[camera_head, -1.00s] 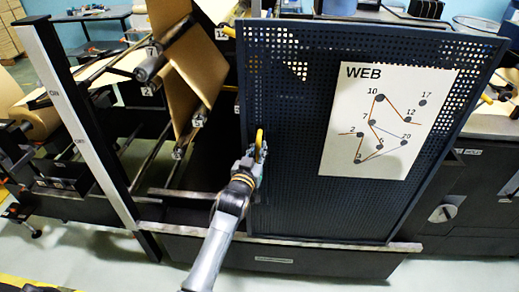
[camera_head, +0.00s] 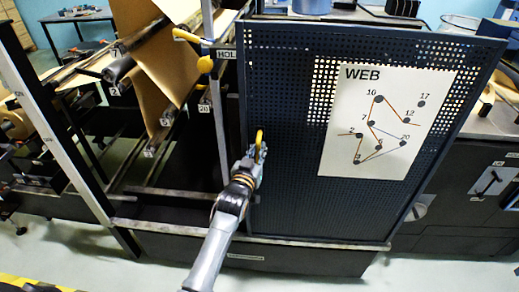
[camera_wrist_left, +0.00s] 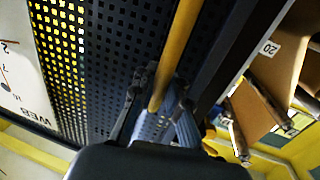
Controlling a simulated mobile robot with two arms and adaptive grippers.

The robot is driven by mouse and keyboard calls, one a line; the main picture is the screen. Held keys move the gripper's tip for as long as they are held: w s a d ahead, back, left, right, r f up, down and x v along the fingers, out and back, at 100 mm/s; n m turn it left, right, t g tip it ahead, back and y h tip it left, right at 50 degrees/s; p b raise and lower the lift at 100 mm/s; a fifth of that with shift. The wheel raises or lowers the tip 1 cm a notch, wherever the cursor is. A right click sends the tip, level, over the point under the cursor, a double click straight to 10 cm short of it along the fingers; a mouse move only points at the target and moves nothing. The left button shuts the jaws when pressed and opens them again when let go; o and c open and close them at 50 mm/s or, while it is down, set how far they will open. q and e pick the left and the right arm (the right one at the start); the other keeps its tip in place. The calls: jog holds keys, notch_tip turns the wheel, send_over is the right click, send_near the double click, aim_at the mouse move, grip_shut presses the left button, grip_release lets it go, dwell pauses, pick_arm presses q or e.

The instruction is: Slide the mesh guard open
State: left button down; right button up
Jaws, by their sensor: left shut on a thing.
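The dark mesh guard (camera_head: 290,190) stands upright in front of the right part of the machine in the head view, with a white WEB diagram sheet (camera_head: 385,120) on it. A yellow handle (camera_head: 259,138) is on its left edge. My left gripper (camera_head: 254,158) is shut on this handle. In the left wrist view the yellow handle (camera_wrist_left: 180,50) runs between the fingers (camera_wrist_left: 152,100), with the mesh guard (camera_wrist_left: 105,60) beside it. My right gripper is not in view.
Left of the guard the machine is open, with brown kraft paper (camera_head: 165,65) over rollers and dark bars. A post with yellow knobs (camera_head: 205,65) stands close to the guard's left edge. A bottom rail (camera_head: 180,229) runs below the guard.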

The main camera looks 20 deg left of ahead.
pick_arm(q)
jog(key=shift+s+f, duration=0.1)
jog(key=shift+f, duration=0.35)
jog(key=c, duration=1.3)
grip_release()
jog(key=shift+s+r, duration=0.1)
jog(key=shift+r, duration=0.05)
jog(key=shift+c, duration=0.2)
jog(key=shift+r, duration=0.2)
jog(key=s, duration=1.2)
jog(key=shift+d, duration=0.25)
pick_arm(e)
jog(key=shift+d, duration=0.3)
